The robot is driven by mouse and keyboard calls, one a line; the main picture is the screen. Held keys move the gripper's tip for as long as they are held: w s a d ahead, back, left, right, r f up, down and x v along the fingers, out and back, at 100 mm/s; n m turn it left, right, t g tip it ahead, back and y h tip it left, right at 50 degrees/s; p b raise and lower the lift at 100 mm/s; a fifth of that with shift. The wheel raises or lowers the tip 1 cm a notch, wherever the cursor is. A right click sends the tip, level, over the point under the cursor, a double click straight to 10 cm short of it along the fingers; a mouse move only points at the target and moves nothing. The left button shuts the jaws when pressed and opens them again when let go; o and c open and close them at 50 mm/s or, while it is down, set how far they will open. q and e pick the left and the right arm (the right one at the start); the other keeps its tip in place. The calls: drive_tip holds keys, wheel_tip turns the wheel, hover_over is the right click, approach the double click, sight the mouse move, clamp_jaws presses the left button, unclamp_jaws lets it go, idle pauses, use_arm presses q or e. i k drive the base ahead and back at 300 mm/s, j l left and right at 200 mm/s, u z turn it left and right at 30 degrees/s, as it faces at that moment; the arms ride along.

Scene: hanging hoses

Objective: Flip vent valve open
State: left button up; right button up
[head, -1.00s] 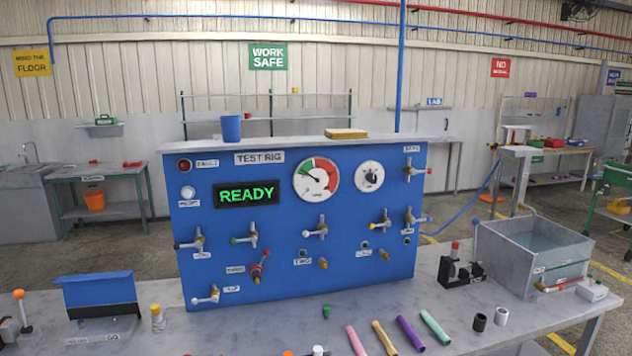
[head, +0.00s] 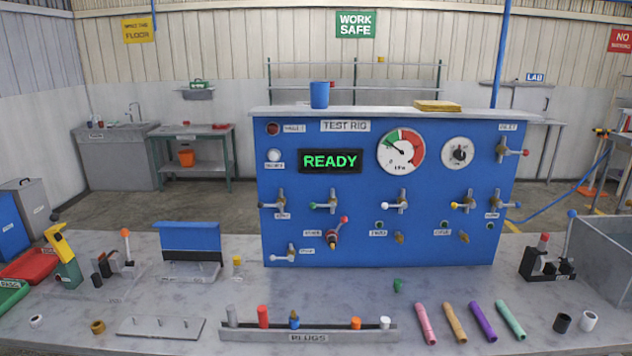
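The blue test rig panel (head: 285,178) stands on the grey bench. Its display (head: 331,161) reads READY in green. Several lever valves sit on its face: a red-tipped valve (head: 503,151) at upper right, and a row with black-tipped (head: 280,205), green-tipped (head: 332,205), white-tipped (head: 397,205), yellow-tipped (head: 465,204) and blue-tipped (head: 495,205) levers. Below are a red-handled valve (head: 333,234) and a white-tipped valve (head: 286,254). Most labels are too small to read, so I cannot tell which is the vent valve. Neither gripper is in view.
A plug rack (head: 308,335) stands along the bench front. Coloured hose pieces (head: 454,322) lie to its right. A black clamp fixture (head: 546,262) and grey tank (head: 604,262) are at right. A blue-lidded stand (head: 190,245) is at left. Bench before the panel is mostly clear.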

sight(259, 204)
drive_tip(key=i+j+z, duration=0.35)
drive_tip(key=j, duration=0.25)
drive_tip(key=i+j+z, duration=0.35)
drive_tip(key=j, duration=0.35)
drive_tip(key=i+j+z, duration=0.15)
drive_tip(key=j, duration=0.25)
drive_tip(key=i, duration=0.05)
